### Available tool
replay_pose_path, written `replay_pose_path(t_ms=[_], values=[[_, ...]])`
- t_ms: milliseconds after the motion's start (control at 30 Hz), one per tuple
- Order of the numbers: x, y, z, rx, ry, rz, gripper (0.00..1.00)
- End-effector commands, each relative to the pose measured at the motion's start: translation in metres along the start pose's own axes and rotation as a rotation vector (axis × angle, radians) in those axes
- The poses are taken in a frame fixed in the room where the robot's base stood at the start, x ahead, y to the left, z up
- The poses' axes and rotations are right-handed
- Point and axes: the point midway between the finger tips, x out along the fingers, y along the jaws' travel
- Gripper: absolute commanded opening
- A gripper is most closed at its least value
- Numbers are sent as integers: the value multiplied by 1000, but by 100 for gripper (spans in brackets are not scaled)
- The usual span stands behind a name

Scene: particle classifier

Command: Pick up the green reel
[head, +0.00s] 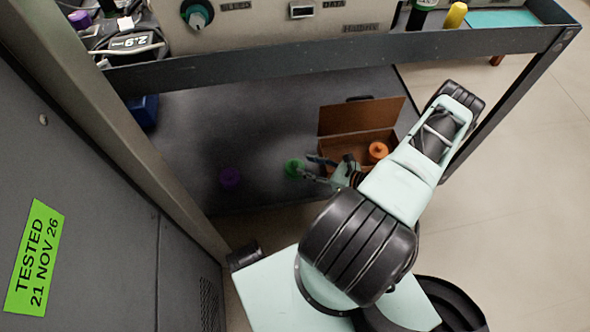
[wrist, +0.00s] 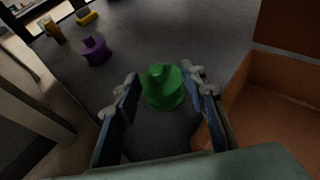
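The green reel (head: 294,169) stands upright on the dark lower shelf (head: 205,135), left of an open brown box. In the wrist view the green reel (wrist: 162,88) lies between the tips of my two blue-padded fingers, near their far ends. My gripper (wrist: 160,92) is open, with one finger on each side of the reel; I cannot tell whether either finger touches it. In the head view my gripper (head: 314,168) reaches in from the right at shelf height, just beside the reel.
The brown box (head: 350,118) with an orange reel (head: 378,151) inside stands close on the right. The upper shelf edge (head: 340,58) runs above. A grey cabinet (head: 90,190) stands at left.

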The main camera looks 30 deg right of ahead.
Motion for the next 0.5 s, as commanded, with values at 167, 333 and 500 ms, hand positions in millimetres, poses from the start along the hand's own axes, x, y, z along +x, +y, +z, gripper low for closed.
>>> replay_pose_path(t_ms=[167, 333, 500], values=[[28, 8, -6, -1, -1, 4, 39], [44, 6, -4, -2, 1, 3, 39], [44, 6, -2, -2, 1, 2, 39]])
